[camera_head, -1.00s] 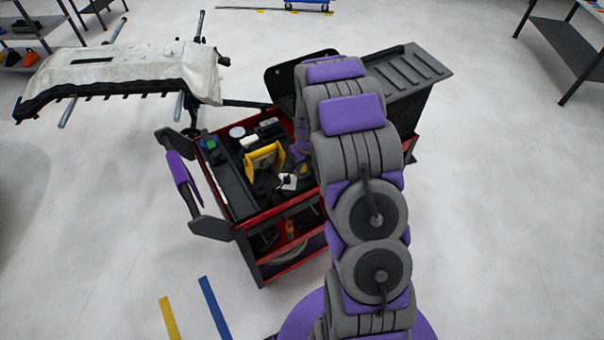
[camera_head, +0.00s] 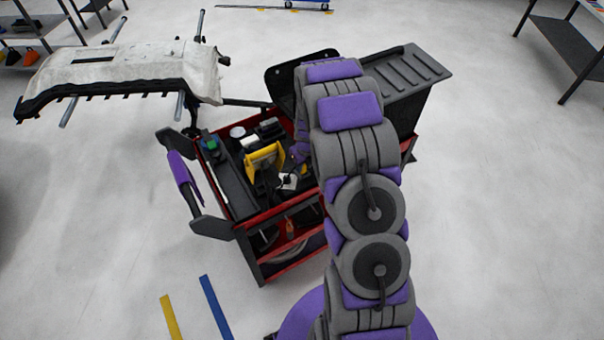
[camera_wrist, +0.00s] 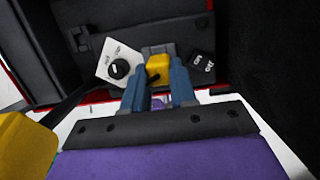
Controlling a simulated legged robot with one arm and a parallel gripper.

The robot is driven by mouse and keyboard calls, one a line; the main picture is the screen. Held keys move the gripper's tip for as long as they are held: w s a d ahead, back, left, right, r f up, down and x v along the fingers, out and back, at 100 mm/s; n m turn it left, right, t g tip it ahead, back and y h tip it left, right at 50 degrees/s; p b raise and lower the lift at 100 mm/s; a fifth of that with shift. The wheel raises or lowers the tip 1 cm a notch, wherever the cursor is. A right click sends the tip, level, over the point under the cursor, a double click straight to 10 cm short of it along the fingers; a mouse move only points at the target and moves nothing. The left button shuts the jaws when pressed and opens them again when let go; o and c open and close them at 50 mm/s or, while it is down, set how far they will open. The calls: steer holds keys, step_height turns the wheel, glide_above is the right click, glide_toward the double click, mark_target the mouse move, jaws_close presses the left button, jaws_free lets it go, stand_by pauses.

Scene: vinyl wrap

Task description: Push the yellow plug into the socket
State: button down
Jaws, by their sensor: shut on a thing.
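The yellow plug (camera_wrist: 158,66) shows in the wrist view, between the blue fingers of my gripper (camera_wrist: 161,82), which is shut on it. The plug is at a grey block (camera_wrist: 158,48) that I take for the socket. I cannot tell how deep the plug sits, since the fingers and plug hide the joint. In the head view my arm hides the plug and fingertips; only a purple part of my wrist shows above the cart.
A white plate with a black knob (camera_wrist: 118,68) lies left of the plug, and a black ON/OFF plate (camera_wrist: 203,66) lies right. A yellow object (camera_head: 264,159) stands close by on the red tool cart (camera_head: 283,217). A padded stand (camera_head: 130,70) is at the left.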

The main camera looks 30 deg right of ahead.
steer(key=shift+f, duration=0.2)
stand_by(0.5)
steer(key=c, duration=0.8)
jaws_free()
steer(key=shift+r, duration=0.15)
steer(key=p+v, duration=0.3)
steer(key=v, duration=1.4)
steer(key=s+a+r+n+g+b, duration=0.1)
steer(key=s+a+r+n, duration=0.45)
steer(key=s+n, duration=0.2)
steer(key=s+a+r+n+g, duration=0.1)
steer(key=s+a+r+n, duration=0.3)
steer(key=s+a+n, duration=0.5)
steer(key=s+n, duration=0.5)
steer(key=s+a+r+n+g+b, duration=0.1)
steer(key=s+n, duration=0.6)
steer(key=s+a+r+n+g, duration=0.1)
steer(key=s+n, duration=0.5)
steer(key=s, duration=0.1)
steer(key=shift+s+a+n, duration=0.1)
steer(key=shift+n, duration=0.25)
